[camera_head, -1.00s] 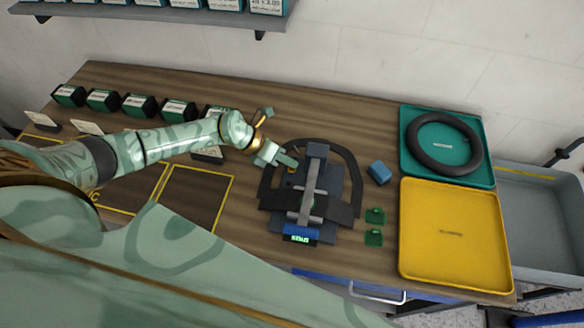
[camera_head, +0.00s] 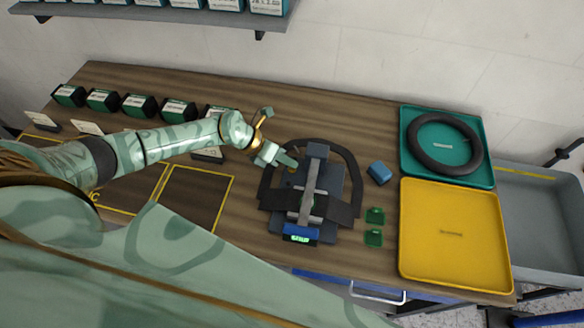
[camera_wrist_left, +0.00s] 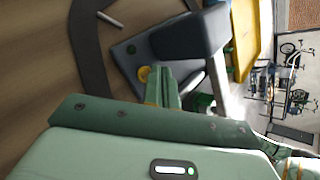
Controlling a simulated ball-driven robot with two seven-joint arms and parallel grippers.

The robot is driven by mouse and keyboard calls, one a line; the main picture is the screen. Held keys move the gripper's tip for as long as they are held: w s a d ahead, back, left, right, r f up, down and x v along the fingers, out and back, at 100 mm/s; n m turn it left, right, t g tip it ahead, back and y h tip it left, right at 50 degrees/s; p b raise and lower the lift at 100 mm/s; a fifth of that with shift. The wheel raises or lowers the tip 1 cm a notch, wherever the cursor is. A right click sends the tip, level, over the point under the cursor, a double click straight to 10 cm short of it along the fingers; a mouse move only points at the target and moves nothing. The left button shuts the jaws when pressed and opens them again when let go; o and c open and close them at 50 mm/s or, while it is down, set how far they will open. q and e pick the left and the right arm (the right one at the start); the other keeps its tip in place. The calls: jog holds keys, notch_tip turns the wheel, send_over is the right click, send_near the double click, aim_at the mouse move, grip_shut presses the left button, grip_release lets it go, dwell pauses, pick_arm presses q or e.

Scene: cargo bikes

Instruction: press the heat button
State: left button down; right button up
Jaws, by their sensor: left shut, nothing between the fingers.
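A dark grey press (camera_head: 330,182) with a lighter bar along its top stands on the wooden bench. Its blue front carries a lit green display (camera_head: 300,239), too small to read. A round orange-yellow button (camera_wrist_left: 143,74) sits on the press's base plate in the left wrist view. My left gripper (camera_head: 287,161) is shut and empty at the back left of the press. In the left wrist view its fingertips (camera_wrist_left: 162,72) are just beside the button; I cannot tell whether they touch it. My right gripper is not in view.
A black flat band (camera_head: 351,165) curves around the press. A blue block (camera_head: 379,172) and two green pieces (camera_head: 374,216) lie to its right. Beyond are a teal tray (camera_head: 481,173) holding a black tube and a yellow tray (camera_head: 450,265). Several dark boxes (camera_head: 103,101) line the back left.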

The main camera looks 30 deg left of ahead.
aim_at(288, 171)
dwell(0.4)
pick_arm(q)
jog(key=shift+f+b, duration=0.3)
jog(key=shift+f, duration=0.1)
jog(key=shift+f+b, duration=0.3)
jog(key=shift+f, duration=0.1)
dwell(0.5)
jog(key=shift+r, duration=0.1)
jog(key=shift+r+p, duration=0.75)
notch_tip(288, 171, up, 5)
jog(key=p, duration=0.4)
jog(key=shift+p, duration=0.3)
